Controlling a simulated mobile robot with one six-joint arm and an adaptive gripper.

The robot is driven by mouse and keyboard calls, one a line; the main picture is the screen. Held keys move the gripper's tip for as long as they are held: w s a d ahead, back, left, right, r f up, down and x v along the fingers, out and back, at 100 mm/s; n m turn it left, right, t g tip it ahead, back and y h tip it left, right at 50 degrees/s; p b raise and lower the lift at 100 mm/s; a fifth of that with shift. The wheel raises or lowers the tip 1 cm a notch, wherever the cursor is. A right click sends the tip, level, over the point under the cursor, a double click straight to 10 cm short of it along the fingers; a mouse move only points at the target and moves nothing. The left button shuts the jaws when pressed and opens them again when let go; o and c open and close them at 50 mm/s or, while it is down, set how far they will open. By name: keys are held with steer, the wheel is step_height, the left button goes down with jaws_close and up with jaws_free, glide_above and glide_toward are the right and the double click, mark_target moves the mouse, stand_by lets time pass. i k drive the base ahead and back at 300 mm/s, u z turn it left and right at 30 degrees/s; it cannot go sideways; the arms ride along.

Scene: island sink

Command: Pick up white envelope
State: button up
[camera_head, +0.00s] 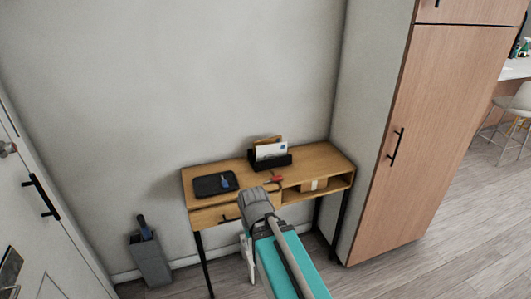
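The white envelope (270,151) stands upright in a black letter holder (270,164) at the back of a wooden desk (240,171). A brown envelope or card (267,140) shows behind it. The lower part of the white envelope is hidden by the holder's front. My teal and grey arm rises from the bottom of the view in front of the desk, below and left of the holder. I cannot make out my gripper's fingers, and nothing is seen touching the envelope.
A black tray (208,186) with a small blue item lies on the desk's left, and a small red item (275,179) near the front. A box (314,185) sits in the open shelf. A tall wooden cabinet (440,130) stands right. A grey bin (150,262) stands left.

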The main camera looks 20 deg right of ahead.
mark_target(263, 152)
steer(key=i, duration=0.85)
steer(key=z, duration=0.05)
